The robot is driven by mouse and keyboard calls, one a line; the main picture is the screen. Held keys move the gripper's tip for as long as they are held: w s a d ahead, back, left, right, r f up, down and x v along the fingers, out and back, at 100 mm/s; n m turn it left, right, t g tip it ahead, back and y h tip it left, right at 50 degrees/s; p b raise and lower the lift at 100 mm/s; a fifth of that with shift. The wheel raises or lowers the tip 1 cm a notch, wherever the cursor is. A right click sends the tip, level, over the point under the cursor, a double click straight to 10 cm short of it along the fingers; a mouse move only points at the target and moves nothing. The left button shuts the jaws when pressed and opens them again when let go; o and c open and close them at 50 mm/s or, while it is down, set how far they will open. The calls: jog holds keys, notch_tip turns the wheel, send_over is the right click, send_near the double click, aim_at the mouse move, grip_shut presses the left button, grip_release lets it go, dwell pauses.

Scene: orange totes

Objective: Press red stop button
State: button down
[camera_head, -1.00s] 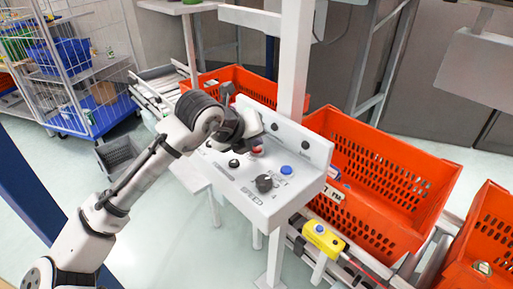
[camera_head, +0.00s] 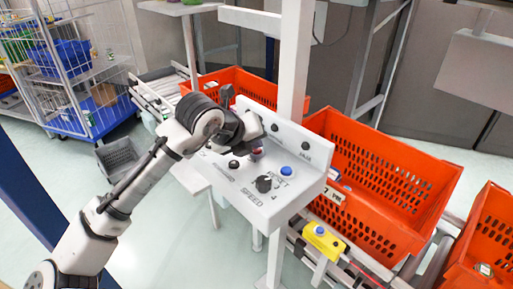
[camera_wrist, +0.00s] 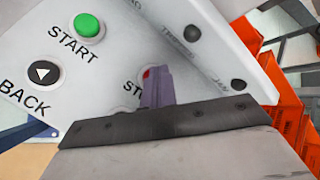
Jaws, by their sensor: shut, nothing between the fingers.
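The white control panel (camera_head: 270,205) stands in the middle of the head view. Its red stop button (camera_wrist: 147,73) is mostly hidden behind my fingers in the wrist view; only a small red edge shows. My gripper (camera_wrist: 157,90) is shut and empty, with its fingertips at the stop button. In the head view my gripper (camera_head: 257,150) comes from the left over the panel and covers most of the button. I cannot tell whether the button is pressed in.
A green START button (camera_wrist: 87,25) and a black BACK button (camera_wrist: 44,72) are close by. A blue button (camera_head: 287,170) and black speed knob (camera_head: 264,184) sit nearer the panel's right end. An orange tote (camera_head: 385,170) and white post (camera_head: 294,70) stand behind.

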jog(key=shift+r+p, duration=0.4)
jog(key=shift+r, duration=0.35)
jog(key=shift+r+p, duration=1.75)
jog(key=shift+r, duration=0.8)
